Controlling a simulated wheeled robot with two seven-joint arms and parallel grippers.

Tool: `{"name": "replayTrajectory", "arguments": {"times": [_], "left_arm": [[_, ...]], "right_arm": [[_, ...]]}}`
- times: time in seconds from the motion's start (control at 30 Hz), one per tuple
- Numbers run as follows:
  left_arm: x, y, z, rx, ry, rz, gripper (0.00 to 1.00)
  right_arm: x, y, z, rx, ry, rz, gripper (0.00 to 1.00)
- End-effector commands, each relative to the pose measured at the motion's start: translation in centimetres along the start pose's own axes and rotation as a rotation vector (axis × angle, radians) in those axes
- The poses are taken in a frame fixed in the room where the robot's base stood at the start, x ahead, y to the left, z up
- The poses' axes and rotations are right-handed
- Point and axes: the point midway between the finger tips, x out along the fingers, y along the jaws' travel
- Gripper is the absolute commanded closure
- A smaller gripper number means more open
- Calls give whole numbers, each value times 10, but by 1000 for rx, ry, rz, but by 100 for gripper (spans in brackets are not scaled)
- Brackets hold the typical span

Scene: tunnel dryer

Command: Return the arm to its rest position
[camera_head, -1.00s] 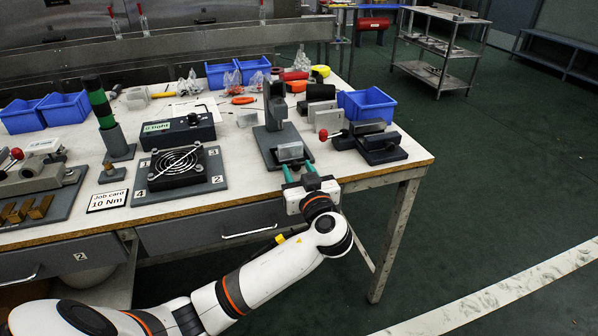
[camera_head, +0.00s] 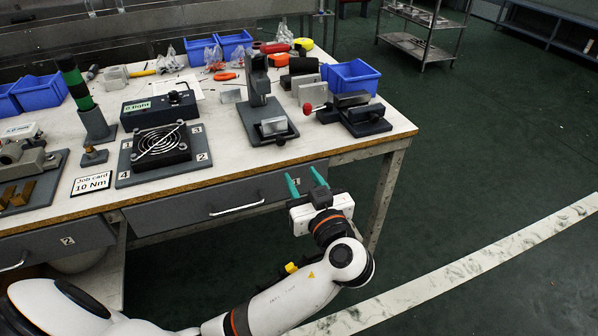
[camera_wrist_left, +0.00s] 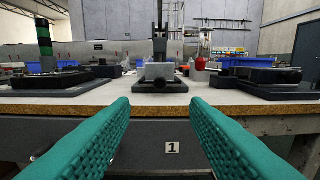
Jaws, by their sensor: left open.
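My left gripper (camera_head: 306,184) is open and empty, with two green fingers spread apart. It is in front of the workbench's front edge, by the drawer marked 1. In the left wrist view the green fingers (camera_wrist_left: 160,130) stand on either side with only the bench edge and drawer front between them. My white left arm (camera_head: 290,300) comes in along the bottom of the head view. A grey block (camera_head: 273,127) sits on the base of the dark press stand (camera_head: 258,90) on the bench, apart from the gripper. My right gripper does not show.
The workbench (camera_head: 230,172) holds a fan on a plate (camera_head: 160,147), a clamp fixture with a red knob (camera_head: 350,112), blue bins (camera_head: 352,76) and tools. A bench leg (camera_head: 385,195) stands just right of the gripper. Open floor (camera_head: 480,170) lies to the right.

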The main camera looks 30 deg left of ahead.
Motion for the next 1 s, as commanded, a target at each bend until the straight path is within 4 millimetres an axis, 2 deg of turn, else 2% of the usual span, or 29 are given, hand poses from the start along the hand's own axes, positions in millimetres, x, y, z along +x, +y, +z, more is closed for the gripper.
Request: {"name": "replayTrajectory", "arguments": {"times": [0.43,0.53,0.57,0.63,0.73,0.8,0.9,1.0], "left_arm": [[0,0,0,1,0,0,58],[0,3,-10,28,36,-7,58],[0,5,-17,47,64,-14,58],[-1,13,-44,122,165,-41,58],[-12,33,-101,277,384,-122,58],[-29,52,-143,391,553,-212,58],[-56,77,-187,511,748,-349,58],[-83,97,-214,584,881,-475,58]], "right_arm": [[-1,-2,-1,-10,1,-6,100],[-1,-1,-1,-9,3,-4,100],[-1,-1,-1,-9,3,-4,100],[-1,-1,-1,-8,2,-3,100],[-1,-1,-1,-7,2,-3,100],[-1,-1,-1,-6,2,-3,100],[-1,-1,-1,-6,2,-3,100],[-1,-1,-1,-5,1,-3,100]]}}
